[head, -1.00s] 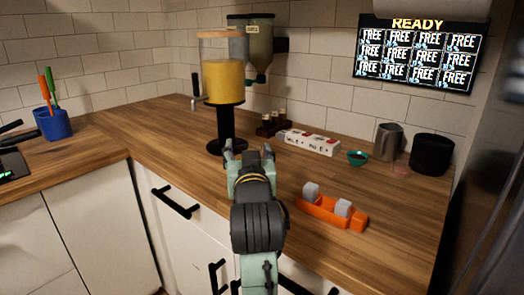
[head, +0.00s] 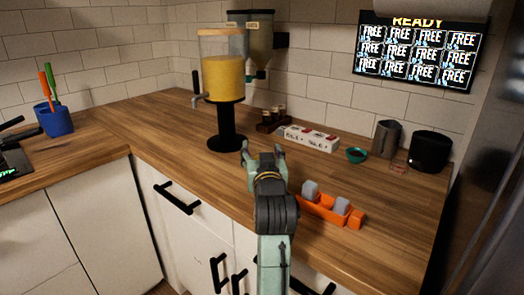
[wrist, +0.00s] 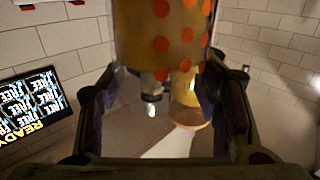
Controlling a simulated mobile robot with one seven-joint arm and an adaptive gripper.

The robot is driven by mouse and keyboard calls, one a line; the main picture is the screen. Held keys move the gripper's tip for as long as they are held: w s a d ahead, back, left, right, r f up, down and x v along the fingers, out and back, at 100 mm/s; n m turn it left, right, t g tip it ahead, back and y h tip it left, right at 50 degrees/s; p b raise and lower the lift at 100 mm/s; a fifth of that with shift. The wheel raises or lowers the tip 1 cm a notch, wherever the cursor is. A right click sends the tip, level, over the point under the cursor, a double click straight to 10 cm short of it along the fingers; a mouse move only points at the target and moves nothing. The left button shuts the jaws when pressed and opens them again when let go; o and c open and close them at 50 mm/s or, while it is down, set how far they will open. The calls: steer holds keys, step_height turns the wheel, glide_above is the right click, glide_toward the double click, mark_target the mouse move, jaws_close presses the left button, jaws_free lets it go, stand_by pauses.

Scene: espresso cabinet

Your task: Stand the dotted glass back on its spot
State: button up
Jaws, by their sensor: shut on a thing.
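The dotted glass (wrist: 165,35), pale amber with orange dots, shows at the top of the wrist view between the two fingers. My gripper (wrist: 165,85) is shut on it. Its upper part is cut off by the frame edge. In the head view my gripper (head: 263,151) is over the wooden counter, to the right of and nearer than the juice dispenser (head: 223,78). I cannot make out the glass there. I cannot tell which spot on the counter belongs to it.
An orange holder with grey blocks (head: 328,208) lies just right of my arm. A white box (head: 311,138), a teal bowl (head: 357,155), a metal pitcher (head: 386,139) and a black canister (head: 430,150) stand along the back. The counter (head: 160,125) left of the dispenser is clear.

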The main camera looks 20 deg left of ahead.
steer(key=shift+f, duration=0.1)
steer(key=shift+f, duration=0.15)
steer(key=o, duration=1.8)
steer(key=shift+c, duration=0.2)
steer(key=b+v, duration=0.2)
steer(key=v, duration=0.7)
steer(key=shift+s+d, duration=0.15)
steer(key=shift+s, duration=0.1)
steer(key=b, duration=0.2)
steer(key=shift+b, duration=0.3)
steer(key=b, duration=0.2)
steer(key=shift+s+d+f+b, duration=0.1)
steer(key=shift+s+d+b, duration=0.05)
steer(key=shift+s+b, duration=0.2)
steer(key=b, duration=0.1)
steer(key=s+b, duration=0.1)
steer(key=b, duration=0.1)
steer(key=shift+s+d+r, duration=0.25)
steer(key=shift+d+r, duration=0.05)
steer(key=shift+d, duration=0.05)
